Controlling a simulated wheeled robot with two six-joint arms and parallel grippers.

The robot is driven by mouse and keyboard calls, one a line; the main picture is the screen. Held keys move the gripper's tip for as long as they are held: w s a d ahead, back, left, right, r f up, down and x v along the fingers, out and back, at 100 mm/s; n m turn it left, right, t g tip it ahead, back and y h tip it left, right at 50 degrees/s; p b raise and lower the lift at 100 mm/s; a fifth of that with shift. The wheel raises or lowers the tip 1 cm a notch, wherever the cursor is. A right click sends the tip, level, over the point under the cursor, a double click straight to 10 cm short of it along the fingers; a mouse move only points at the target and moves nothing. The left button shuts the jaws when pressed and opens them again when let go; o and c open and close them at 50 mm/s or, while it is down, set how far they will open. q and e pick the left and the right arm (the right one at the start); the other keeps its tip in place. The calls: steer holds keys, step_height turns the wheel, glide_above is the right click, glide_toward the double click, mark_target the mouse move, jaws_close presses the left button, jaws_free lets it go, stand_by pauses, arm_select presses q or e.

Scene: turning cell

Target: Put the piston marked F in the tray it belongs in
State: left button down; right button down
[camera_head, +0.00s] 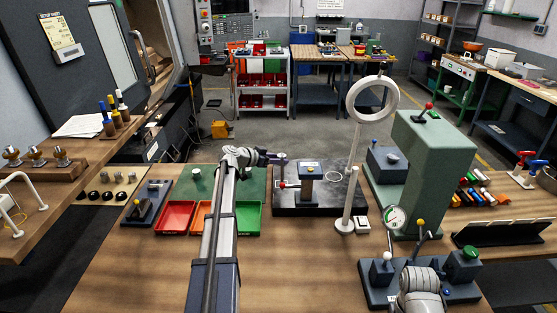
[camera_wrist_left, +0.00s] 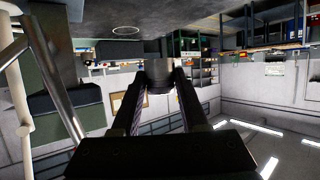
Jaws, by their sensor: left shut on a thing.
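My left gripper (camera_head: 272,157) reaches over the bench, pointing right, above the back of the green mat (camera_head: 262,178). In the left wrist view its two fingers (camera_wrist_left: 158,88) are shut on a short grey cylinder, which looks like a piston (camera_wrist_left: 160,70); no letter is readable on it. Another pale cylinder (camera_head: 196,174) stands on the green mat at the left. A red tray (camera_head: 161,229), an orange tray (camera_head: 197,229) and a green tray (camera_head: 246,231) sit in a row before the mat. My left arm hides part of the orange and green trays. My right gripper does not show.
A dark plate with a small post fixture (camera_head: 309,188) lies right of the mat. The front middle of the bench is clear.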

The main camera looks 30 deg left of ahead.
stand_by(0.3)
arm_select(q)
steer(key=b, duration=0.5)
glide_above(278, 185)
step_height(278, 185, down, 5)
steer(key=shift+d, duration=0.15)
step_height(278, 185, down, 4)
steer(key=b, duration=0.4)
steer(key=shift+f+b, duration=0.25)
steer(key=shift+b, duration=0.15)
steer(key=shift+f, duration=0.2)
steer(key=c, duration=0.9)
jaws_free()
steer(key=o, duration=0.5)
steer(key=shift+c, duration=0.2)
